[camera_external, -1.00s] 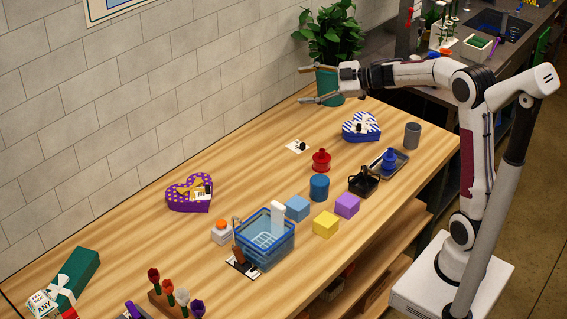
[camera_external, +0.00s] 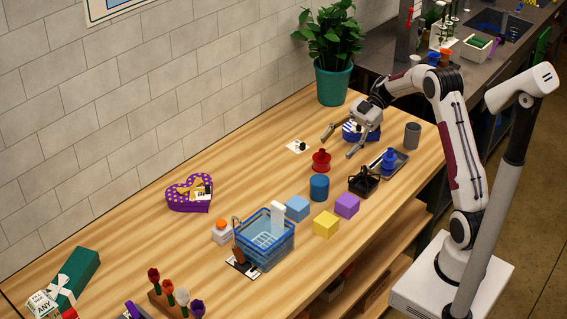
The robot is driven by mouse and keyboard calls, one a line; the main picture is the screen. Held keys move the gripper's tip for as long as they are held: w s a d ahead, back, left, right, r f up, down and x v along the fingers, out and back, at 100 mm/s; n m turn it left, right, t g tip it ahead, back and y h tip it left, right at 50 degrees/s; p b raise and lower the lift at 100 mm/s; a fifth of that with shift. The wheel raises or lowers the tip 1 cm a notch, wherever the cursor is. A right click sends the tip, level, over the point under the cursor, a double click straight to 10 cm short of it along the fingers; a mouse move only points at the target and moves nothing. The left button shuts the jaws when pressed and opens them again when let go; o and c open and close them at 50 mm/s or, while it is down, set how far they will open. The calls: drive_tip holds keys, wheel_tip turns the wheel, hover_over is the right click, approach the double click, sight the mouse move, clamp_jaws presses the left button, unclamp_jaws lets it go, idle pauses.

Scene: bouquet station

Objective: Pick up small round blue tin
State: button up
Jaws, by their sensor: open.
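The small round blue tin (camera_external: 319,187) stands upright on the wooden table, just in front of a red spool-shaped item (camera_external: 321,161). My gripper (camera_external: 337,148) is open and empty, fingers spread and pointing down and left. It is above the table, up and to the right of the tin in the picture, and not touching it. Its palm partly covers a blue-and-white striped heart box (camera_external: 351,131).
A light blue cube (camera_external: 297,207), a purple cube (camera_external: 347,205) and a yellow cube (camera_external: 325,224) sit near the tin. A black caddy (camera_external: 363,182) and a tray with a blue item (camera_external: 389,160) are to the right. A blue basket (camera_external: 264,240) stands left.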

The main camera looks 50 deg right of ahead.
drive_tip(key=shift+f, duration=0.1)
idle(0.3)
approach(327, 177)
drive_tip(key=x, duration=0.3)
drive_tip(key=shift+w+a+f, duration=0.25)
drive_tip(key=shift+w+f, duration=0.1)
drive_tip(key=shift+f, duration=0.05)
drive_tip(key=shift+x, duration=0.9)
drive_tip(key=shift+a+f, duration=0.2)
drive_tip(key=shift+a, duration=0.1)
drive_tip(key=shift+a, duration=0.1)
drive_tip(key=shift+x, duration=2.45)
drive_tip(key=c, duration=1.3)
